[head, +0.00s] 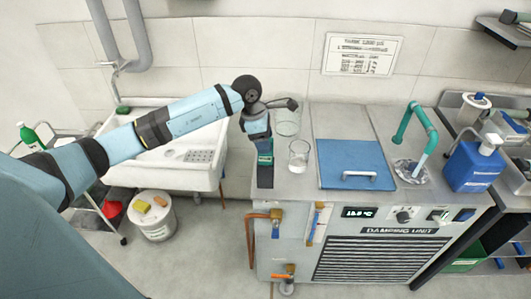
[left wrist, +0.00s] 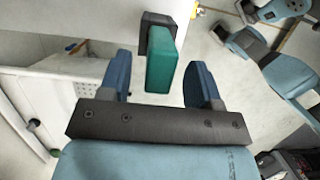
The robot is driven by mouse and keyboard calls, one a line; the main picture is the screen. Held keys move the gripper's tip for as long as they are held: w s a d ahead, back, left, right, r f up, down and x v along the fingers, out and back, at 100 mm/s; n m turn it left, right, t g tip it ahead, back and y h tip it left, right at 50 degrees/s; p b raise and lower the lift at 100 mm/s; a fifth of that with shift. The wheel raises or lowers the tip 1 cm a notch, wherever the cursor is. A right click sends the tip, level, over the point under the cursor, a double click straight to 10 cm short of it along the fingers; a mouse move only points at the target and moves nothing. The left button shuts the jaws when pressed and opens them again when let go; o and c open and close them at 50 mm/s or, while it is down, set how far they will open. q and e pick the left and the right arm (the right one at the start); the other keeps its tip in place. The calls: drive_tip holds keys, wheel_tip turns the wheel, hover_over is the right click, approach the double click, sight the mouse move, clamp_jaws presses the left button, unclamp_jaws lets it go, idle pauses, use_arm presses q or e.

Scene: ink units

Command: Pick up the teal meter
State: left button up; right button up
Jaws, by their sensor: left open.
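The teal meter (head: 265,172) stands at the left front edge of the steel damping unit's top, its lower part dark and its upper part teal. In the left wrist view the meter (left wrist: 165,65) shows as a teal block with a dark grey end. My left gripper (head: 259,138) points down right over it. In the left wrist view its blue fingers (left wrist: 160,68) are open, one on each side of the teal block, with a visible gap on both sides. My right gripper is not in view.
A clear glass beaker (head: 298,156) stands close right of the meter, with another glass vessel (head: 287,121) behind it. A blue lid (head: 354,164) with a handle lies further right, then a teal tap (head: 418,140). A white sink (head: 170,157) is on the left.

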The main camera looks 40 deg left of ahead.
sight(266, 163)
use_arm(q)
drive_tip(key=shift+x, duration=1.45)
drive_tip(key=c, duration=1)
drive_tip(key=shift+r, duration=0.1)
drive_tip(key=shift+c, duration=0.2)
